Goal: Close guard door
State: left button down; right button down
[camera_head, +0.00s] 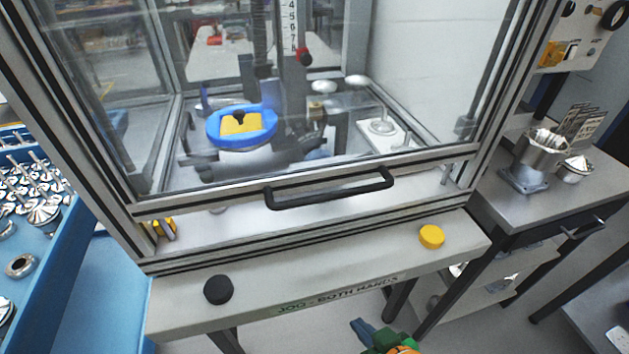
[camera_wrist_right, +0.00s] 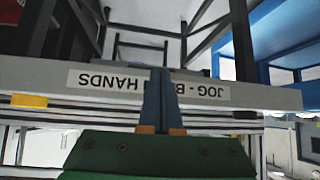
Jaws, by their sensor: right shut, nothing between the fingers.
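The guard door (camera_head: 330,203) is a clear panel in a metal frame on the front of a machine enclosure, with a black bar handle (camera_head: 330,190) low on it. A gap shows between the door's bottom rail and the lower frame rail (camera_head: 310,236). My right gripper (camera_head: 362,330) is at the bottom edge of the head view, below the handle and in front of the jog ledge, touching neither door nor handle. In the right wrist view its blue fingers (camera_wrist_right: 163,95) are together and empty, in front of the ledge label. My left gripper is out of view.
The ledge (camera_head: 190,314) carries a black button (camera_head: 218,289), a yellow button (camera_head: 432,236) and a "JOG - BOTH HANDS" label (camera_head: 338,296). A blue bin (camera_head: 60,262) of metal parts stands left. A bench (camera_head: 500,208) with a metal housing (camera_head: 540,150) stands right.

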jog(key=w+a+r+n+t+y, duration=0.2)
jog(key=w+a+r+t+y, duration=0.3)
jog(key=a+r, duration=0.45)
notch_tip(320, 180, up, 11)
jog(key=s+d+m+t+h, duration=0.2)
jog(key=s+d+m+t, duration=0.15)
jog(key=t, duration=0.55)
jog(key=p+x, duration=0.4)
jog(key=x, duration=0.6)
jog(key=f, duration=0.1)
jog(key=f+b, duration=0.1)
jog(key=w+f, duration=0.1)
jog(key=shift+a+f, duration=0.3)
jog(key=shift+a, duration=0.1)
